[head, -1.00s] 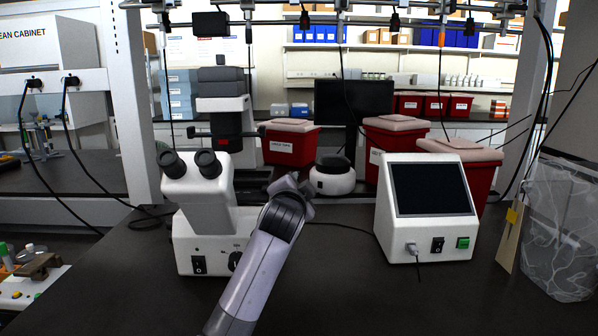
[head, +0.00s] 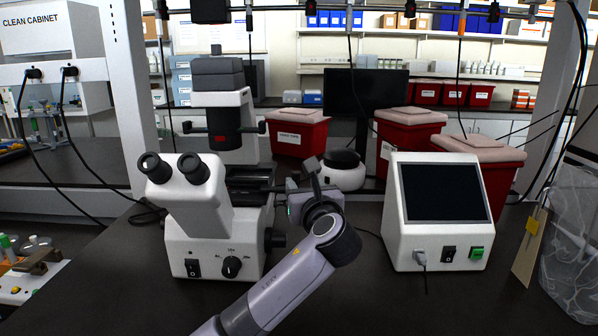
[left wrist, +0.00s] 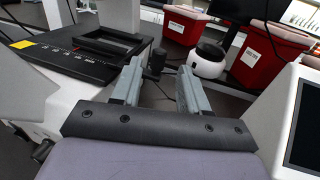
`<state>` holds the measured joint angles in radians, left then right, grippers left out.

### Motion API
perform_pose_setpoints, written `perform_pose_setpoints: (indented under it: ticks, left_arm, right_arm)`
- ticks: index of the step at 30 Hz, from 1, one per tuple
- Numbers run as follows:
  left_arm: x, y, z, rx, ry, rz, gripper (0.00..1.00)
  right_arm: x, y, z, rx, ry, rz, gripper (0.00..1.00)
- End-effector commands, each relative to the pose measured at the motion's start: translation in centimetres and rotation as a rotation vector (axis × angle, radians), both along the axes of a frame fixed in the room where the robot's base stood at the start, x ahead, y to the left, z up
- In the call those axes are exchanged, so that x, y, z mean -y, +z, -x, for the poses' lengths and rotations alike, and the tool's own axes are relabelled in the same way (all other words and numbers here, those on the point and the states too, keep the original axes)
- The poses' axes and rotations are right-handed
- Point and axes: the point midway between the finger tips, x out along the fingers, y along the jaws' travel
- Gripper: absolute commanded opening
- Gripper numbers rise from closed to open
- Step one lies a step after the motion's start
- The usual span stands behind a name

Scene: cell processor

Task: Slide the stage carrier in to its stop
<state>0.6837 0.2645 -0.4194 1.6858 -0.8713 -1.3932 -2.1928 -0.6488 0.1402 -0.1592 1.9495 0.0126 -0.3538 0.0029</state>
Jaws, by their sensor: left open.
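The stage carrier is a black open frame (left wrist: 108,40) lying on the dark microscope stage (left wrist: 68,62), beside a printed scale and a yellow mark in the left wrist view. In the head view the stage (head: 250,180) shows as dark plates behind the white eyepiece head of the microscope (head: 200,235). My left gripper (head: 290,203) is at the right side of the stage, largely hidden by its own arm. In the left wrist view its two grey fingers (left wrist: 160,84) are apart. A small dark post (left wrist: 155,62) shows beyond and between the fingertips; I cannot tell contact. My right gripper is out of view.
A white box with a dark screen (head: 440,215) stands to the right, with a cable in front. A round white device (head: 338,172) and red bins (head: 410,135) stand behind. The dark bench front (head: 370,300) is clear.

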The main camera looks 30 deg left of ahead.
Motion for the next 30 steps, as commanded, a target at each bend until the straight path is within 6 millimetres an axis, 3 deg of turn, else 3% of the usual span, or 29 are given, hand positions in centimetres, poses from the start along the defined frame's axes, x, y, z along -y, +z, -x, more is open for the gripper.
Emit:
perform_pose_setpoints:
  ticks: [15, 28, 30]
  left_arm:
    - [-4.5, 0.1, -4.2, -0.004, 0.002, -0.004, 0.44]
    - [-5.1, 0.0, -4.8, -0.003, 0.000, -0.003, 0.44]
    - [-5.1, 0.0, -4.8, -0.003, 0.000, -0.003, 0.21]
  right_arm:
    - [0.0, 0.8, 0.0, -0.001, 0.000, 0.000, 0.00]
    - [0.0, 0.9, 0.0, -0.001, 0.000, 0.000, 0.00]
    - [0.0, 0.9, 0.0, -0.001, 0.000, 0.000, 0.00]
